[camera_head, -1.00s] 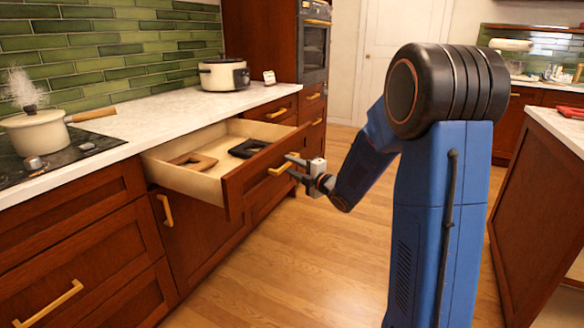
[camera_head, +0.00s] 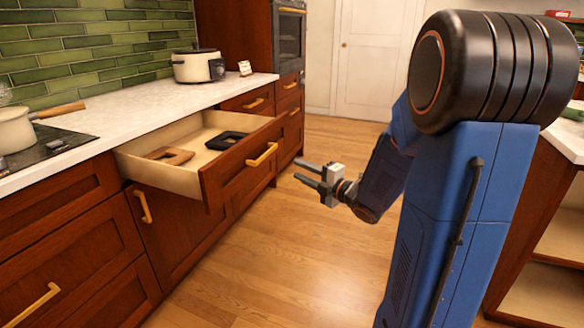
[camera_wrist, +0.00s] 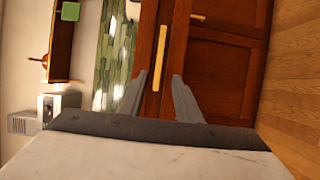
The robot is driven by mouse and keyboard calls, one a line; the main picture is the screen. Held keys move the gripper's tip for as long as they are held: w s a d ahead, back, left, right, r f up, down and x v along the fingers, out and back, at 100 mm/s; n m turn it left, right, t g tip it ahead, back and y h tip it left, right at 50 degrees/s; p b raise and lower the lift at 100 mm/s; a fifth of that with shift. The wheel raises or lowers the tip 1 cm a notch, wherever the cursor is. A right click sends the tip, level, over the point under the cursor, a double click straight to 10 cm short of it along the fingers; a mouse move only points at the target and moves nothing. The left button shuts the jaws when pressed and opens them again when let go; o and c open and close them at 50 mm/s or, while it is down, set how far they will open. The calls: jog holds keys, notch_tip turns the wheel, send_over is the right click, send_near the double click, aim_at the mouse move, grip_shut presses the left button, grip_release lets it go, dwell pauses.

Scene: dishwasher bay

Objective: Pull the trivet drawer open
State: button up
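The trivet drawer (camera_head: 247,172) stands pulled out from the counter in the head view. A brown trivet (camera_head: 170,154) and a black trivet (camera_head: 226,140) lie inside it. Its gold handle (camera_head: 262,155) is on the front panel and also shows in the wrist view (camera_wrist: 159,58). My gripper (camera_head: 307,174) is to the right of the handle, apart from it, with a gap of floor between. Its two fingers are spread with nothing between them; they also show in the wrist view (camera_wrist: 158,85).
A white counter (camera_head: 130,112) runs above the drawers, with a slow cooker (camera_head: 198,67) at the back. A pot (camera_head: 16,130) sits on the hob at left. Another cabinet (camera_head: 545,240) stands at right. The wooden floor (camera_head: 280,260) between is clear.

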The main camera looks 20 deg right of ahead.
jog(key=shift+v, duration=0.9)
jog(key=s+a+f+m+g+h, duration=0.1)
jog(key=s+a+m+g+h, duration=0.1)
jog(key=s+m, duration=0.5)
jog(key=s+a+f+m+g+h, duration=0.1)
jog(key=s+a+m+g, duration=0.3)
jog(key=s, duration=1)
jog(key=s+a+f+m+g+h, duration=0.1)
jog(key=s+a+m+g+h, duration=0.2)
jog(key=s+m+g, duration=0.3)
jog(key=s+a+m, duration=0.1)
jog(key=s+m, duration=0.4)
jog(key=shift+s, duration=0.2)
